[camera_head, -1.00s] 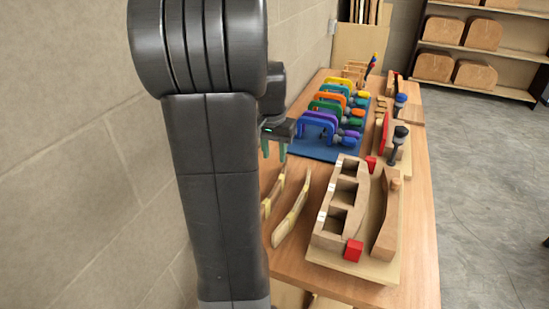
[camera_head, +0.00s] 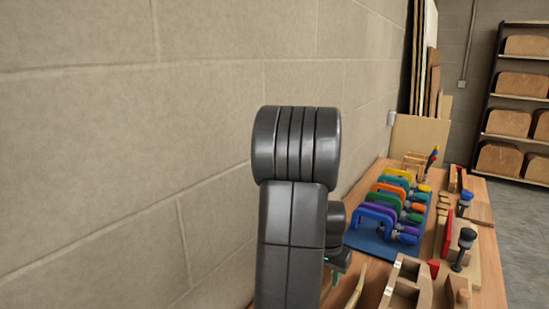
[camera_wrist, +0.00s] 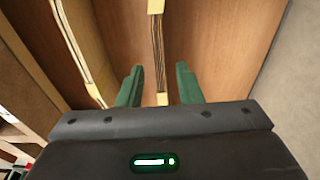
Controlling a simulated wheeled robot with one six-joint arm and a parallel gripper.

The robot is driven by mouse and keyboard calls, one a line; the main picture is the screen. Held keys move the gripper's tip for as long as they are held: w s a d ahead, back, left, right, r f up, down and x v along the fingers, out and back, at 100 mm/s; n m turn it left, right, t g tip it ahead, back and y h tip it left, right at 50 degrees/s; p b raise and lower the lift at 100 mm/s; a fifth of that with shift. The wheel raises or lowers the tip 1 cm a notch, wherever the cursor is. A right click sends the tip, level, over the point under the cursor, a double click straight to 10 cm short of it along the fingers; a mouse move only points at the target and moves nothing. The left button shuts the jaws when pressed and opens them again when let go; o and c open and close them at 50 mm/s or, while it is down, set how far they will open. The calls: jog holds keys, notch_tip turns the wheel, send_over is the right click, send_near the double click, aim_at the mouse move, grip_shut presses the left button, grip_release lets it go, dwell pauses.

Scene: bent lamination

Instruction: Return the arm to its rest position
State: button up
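My gripper (camera_wrist: 159,76) is open in the wrist view. Its two green fingers stand apart over the wooden table, with no object visibly clamped. A narrow layered strip (camera_wrist: 158,48) with pale ends shows below, in line with the gap between the fingers. I cannot tell its exact height from the fingers. A second pale strip (camera_wrist: 80,50) lies to the left. In the head view, my dark arm stands upright in front of the wall and hides most of the gripper (camera_head: 334,276). One strip (camera_head: 355,289) shows partly beside it at the bottom edge.
The wooden table (camera_head: 487,216) runs along the block wall (camera_head: 130,130). Several coloured clamps (camera_head: 390,205) stand on a blue mat (camera_head: 372,246). A wooden form (camera_head: 405,285) is cut off at the bottom. Shelves (camera_head: 515,100) stand at the back right.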

jog(key=shift+r, duration=1.1)
jog(key=shift+f, duration=0.1)
